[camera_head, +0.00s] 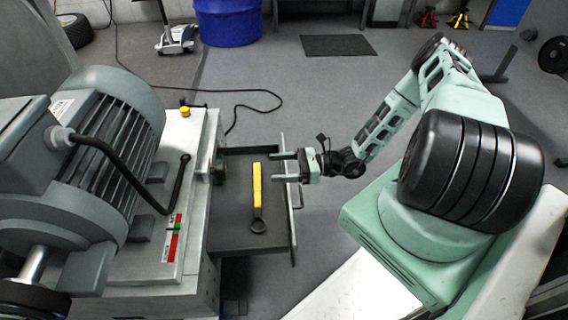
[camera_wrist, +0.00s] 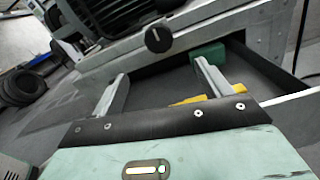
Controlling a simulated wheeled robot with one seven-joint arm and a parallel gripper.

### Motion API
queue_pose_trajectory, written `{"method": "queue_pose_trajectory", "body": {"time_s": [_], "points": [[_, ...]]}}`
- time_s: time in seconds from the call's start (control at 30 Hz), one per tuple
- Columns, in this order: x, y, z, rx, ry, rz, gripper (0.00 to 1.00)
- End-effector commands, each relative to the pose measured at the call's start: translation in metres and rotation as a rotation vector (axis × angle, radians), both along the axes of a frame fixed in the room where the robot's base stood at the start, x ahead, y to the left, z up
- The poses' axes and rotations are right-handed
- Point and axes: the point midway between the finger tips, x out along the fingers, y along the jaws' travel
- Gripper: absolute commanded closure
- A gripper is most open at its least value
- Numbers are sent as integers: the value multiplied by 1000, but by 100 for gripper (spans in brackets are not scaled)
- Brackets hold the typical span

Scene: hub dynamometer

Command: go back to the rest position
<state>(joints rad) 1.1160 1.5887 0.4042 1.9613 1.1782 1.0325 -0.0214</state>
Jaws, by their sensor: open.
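My gripper (camera_head: 285,167) is open and empty in the head view. Its two fingers point left, over the right edge of an open grey drawer (camera_head: 230,236). In the wrist view my gripper (camera_wrist: 160,88) shows both fingers apart, with nothing held between them. A yellow-handled tool (camera_head: 257,186) with a dark ring end lies in the drawer, just left of the fingertips and apart from them. In the wrist view only parts of the yellow tool (camera_wrist: 188,101) show, behind the right finger and the gripper body.
A large grey-green motor (camera_head: 107,128) stands on the bench at left, with a black lever (camera_head: 179,182) beside it. The drawer juts from the bench, with its front handle (camera_head: 298,185) near my gripper. A blue tub (camera_head: 228,22) stands at the back. The floor beyond the drawer is mostly clear.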

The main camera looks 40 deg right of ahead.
Motion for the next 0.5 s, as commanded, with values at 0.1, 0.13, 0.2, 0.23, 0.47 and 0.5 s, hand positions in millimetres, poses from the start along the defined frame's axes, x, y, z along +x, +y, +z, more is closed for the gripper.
{"method": "queue_pose_trajectory", "body": {"time_s": [0.1,0.13,0.2,0.23,0.47,0.5], "points": [[-4,-7,0,-1,-1,0,23],[-5,-7,0,-1,-1,0,23],[-6,-8,0,-1,-1,0,23],[-6,-8,0,0,-1,0,23],[-6,-8,0,0,0,1,23],[-6,-8,0,1,-1,1,23]]}}
